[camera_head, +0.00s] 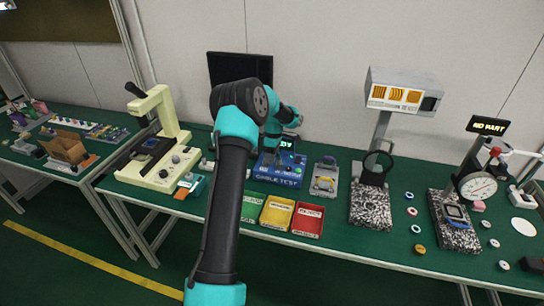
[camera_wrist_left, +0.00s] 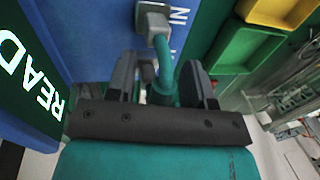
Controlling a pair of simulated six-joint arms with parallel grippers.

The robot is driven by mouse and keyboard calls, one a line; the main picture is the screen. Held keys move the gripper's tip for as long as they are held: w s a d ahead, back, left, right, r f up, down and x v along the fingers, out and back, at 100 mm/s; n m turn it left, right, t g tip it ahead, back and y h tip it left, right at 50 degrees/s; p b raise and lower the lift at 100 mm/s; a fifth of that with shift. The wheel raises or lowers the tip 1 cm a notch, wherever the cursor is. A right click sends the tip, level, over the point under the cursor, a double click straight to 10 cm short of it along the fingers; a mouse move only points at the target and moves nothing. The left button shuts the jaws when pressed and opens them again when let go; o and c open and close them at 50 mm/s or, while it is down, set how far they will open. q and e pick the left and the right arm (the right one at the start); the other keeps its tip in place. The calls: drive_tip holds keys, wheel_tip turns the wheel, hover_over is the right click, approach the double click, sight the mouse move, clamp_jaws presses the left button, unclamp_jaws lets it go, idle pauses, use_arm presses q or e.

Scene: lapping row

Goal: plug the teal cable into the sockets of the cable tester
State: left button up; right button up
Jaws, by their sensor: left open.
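The blue cable tester (camera_head: 285,181) stands on the green bench, and its blue face (camera_wrist_left: 95,30) fills the upper left of the left wrist view. A grey plug (camera_wrist_left: 152,18) sits at a socket on that face beside partly cut-off "IN" lettering. The teal cable (camera_wrist_left: 162,60) bends from the plug back toward my left gripper. My left gripper (camera_wrist_left: 160,75) is open, with one dark finger on each side of the teal cable. In the head view the left gripper (camera_head: 279,150) is small over the tester. The cable's other end is hidden. My right gripper is out of view.
A yellow tray (camera_head: 277,212) and a red tray (camera_head: 308,220) stand in front of the tester. A grey device (camera_head: 325,178) is at its right, a magnifier stand (camera_head: 371,205) further right. A cream microscope (camera_head: 157,165) is at the left, a dark monitor (camera_head: 238,68) behind.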

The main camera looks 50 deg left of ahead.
use_arm(q)
wheel_tip(320, 180, up, 17)
drive_tip(key=w+a, duration=0.1)
drive_tip(key=w, duration=0.2)
drive_tip(key=shift+a, duration=0.4)
idle(0.8)
